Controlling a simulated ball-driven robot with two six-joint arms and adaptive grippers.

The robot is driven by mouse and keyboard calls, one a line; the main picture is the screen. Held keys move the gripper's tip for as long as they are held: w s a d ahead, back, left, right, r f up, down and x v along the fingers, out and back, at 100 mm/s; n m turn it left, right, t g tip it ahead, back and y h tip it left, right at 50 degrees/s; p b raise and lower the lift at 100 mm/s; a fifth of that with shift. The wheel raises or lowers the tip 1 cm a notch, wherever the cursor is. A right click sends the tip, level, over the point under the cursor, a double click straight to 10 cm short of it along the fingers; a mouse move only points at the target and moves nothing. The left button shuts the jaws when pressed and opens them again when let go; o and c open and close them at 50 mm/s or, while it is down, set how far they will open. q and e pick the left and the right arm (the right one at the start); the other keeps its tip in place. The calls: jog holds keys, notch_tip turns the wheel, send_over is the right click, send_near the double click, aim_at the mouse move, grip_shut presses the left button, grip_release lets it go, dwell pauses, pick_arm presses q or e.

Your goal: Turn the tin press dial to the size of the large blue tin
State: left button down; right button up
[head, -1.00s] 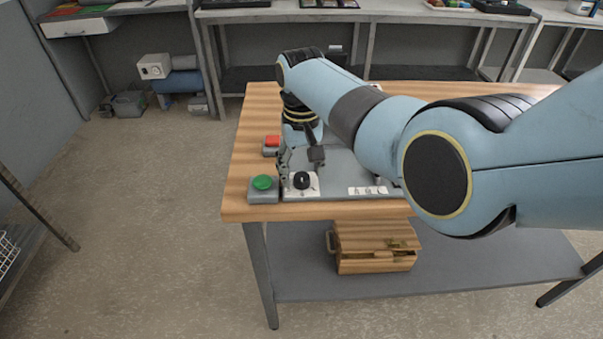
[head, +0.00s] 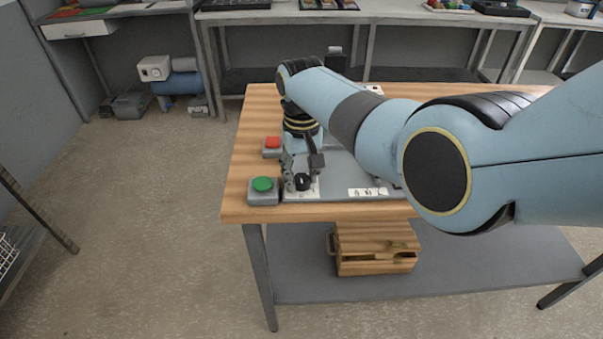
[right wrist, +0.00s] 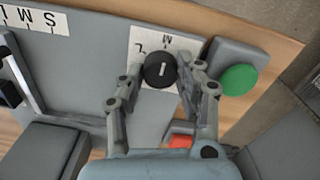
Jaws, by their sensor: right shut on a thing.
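The black dial (head: 303,182) sits on a white plate near the front left corner of the press's grey base (head: 336,172). It also shows in the right wrist view (right wrist: 160,70), with a short white line on top. Letters M and L are readable on its plate (right wrist: 150,38); the rest is hidden. My right gripper (head: 301,176) points down at the dial, and in the right wrist view its fingers (right wrist: 163,74) are shut on opposite sides of it. Which letter the line marks I cannot tell. My left gripper is out of view. No large blue tin is clearly identifiable.
A green button (head: 262,184) stands left of the dial, close to my right fingers, and a red button (head: 272,143) lies behind it. A lettered strip (head: 368,191) is on the base's front. A wooden crate (head: 375,262) sits on the lower shelf. My right arm hides much of the table.

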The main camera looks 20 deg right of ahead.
jog(key=shift+n+p, duration=0.5)
jog(key=shift+n, duration=0.5)
jog(key=n+p, duration=0.1)
jog(key=n, duration=0.2)
jog(key=shift+n, duration=0.3)
jog(key=n, duration=0.3)
jog(key=shift+p, duration=0.4)
jog(key=shift+n, duration=1.6)
